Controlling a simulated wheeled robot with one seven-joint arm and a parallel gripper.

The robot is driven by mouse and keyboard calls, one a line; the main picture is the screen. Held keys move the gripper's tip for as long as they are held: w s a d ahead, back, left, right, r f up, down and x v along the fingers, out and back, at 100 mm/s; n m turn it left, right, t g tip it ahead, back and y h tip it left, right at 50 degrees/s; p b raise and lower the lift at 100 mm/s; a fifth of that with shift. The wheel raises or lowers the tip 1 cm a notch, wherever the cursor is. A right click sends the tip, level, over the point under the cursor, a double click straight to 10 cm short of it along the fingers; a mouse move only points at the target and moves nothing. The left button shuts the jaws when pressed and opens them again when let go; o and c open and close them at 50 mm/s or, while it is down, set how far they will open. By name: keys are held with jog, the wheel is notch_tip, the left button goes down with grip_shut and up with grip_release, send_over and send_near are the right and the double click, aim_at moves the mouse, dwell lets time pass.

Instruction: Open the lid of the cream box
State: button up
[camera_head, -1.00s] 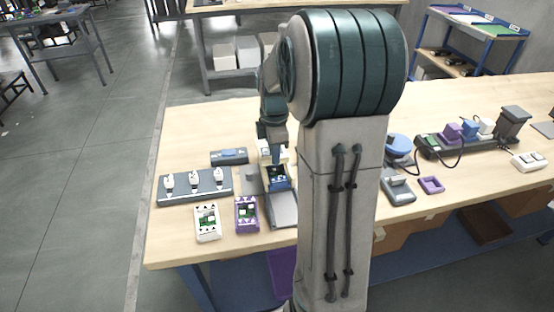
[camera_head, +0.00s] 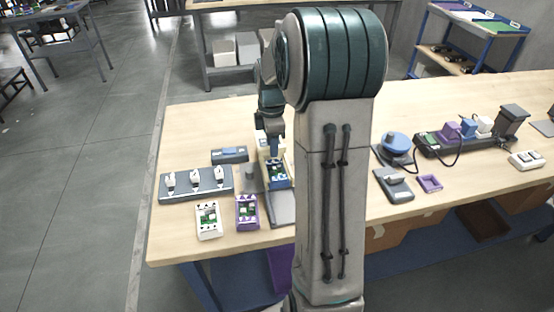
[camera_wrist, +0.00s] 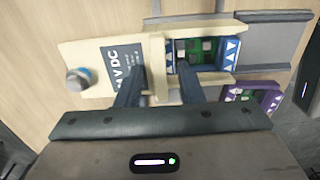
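The cream box (camera_wrist: 205,29) lies below my gripper in the wrist view. Its cream panel (camera_wrist: 98,48), with a dark "V DC" label and a round blue-ringed knob (camera_wrist: 78,79), extends to the left. At the right its inside shows a green board with blue ends (camera_wrist: 200,52), so this part is uncovered. In the head view the box (camera_head: 265,153) is partly hidden by my arm. My gripper (camera_wrist: 157,75) has its fingers apart, one over the panel and one over the board side, with a cream edge between them. I cannot tell whether they touch it.
A purple-framed unit (camera_head: 247,212) and a white-framed unit (camera_head: 208,219) stand left of the box. A grey strip with several white plugs (camera_head: 196,183) is behind them. A blue round device (camera_head: 396,143) and a grey block (camera_head: 394,186) are right of my arm.

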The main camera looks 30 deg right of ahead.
jog(key=shift+r, duration=0.1)
jog(key=shift+r+p, duration=2.4)
jog(key=shift+r, duration=0.55)
jog(key=s+a+r+m+t, duration=0.1)
jog(key=s+a+r+m, duration=0.1)
jog(key=s+a+m, duration=0.5)
jog(key=s+a+r+m+t, duration=0.2)
jog(key=s+a+m, duration=0.5)
jog(key=s, duration=0.7)
jog(key=shift+s+a+r+m, duration=0.2)
jog(key=shift+a+r+m, duration=0.15)
jog(key=shift+r, duration=0.35)
jog(key=shift+d, duration=0.1)
